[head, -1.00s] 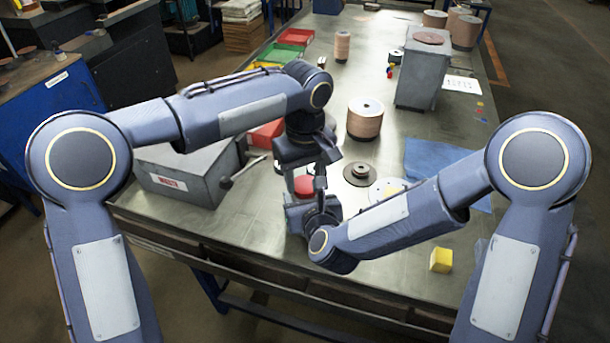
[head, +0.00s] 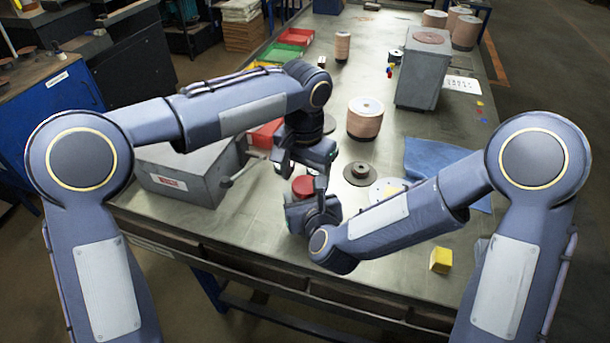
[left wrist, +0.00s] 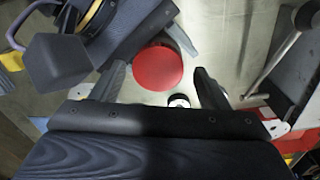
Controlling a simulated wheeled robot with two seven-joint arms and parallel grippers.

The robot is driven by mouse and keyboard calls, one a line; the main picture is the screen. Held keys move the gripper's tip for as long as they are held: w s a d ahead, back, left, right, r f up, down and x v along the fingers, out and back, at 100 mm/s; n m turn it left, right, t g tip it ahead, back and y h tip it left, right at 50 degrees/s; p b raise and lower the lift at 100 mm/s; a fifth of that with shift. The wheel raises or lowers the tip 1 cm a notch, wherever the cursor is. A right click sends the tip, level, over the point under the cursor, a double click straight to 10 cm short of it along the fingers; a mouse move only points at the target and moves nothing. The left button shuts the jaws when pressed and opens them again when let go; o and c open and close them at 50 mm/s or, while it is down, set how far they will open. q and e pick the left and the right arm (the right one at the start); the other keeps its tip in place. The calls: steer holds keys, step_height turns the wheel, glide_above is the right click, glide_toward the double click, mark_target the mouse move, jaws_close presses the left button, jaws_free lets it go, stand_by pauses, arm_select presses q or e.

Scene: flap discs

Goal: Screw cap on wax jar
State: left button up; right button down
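The round red cap (head: 303,186) shows beside my two grippers near the front of the table. In the left wrist view its flat red top (left wrist: 158,68) lies just ahead of my left fingertips. The jar's body is hidden under the cap and behind my right gripper, so I cannot tell how the cap sits on it.
A grey box with a lever (head: 185,172) stands left of the grippers. A dark flap disc (head: 359,173), a pale disc (head: 385,190), a tan drum (head: 365,118) and a blue cloth (head: 430,158) lie to the right. A yellow block (head: 441,260) sits at the front right.

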arm_select(q)
steer(key=shift+r, duration=2.25)
steer(key=shift+c, duration=0.4)
steer(key=n, duration=0.2)
steer(key=r+n, duration=0.1)
steer(key=n, duration=0.3)
steer(key=shift+r+n, duration=0.35)
steer(key=shift+n, duration=0.05)
steer(key=n, duration=0.2)
steer(key=r+n, duration=0.1)
steer(key=n, duration=0.2)
steer(key=shift+r, duration=0.1)
step_height(320, 180, down, 8)
steer(key=shift+f, duration=0.1)
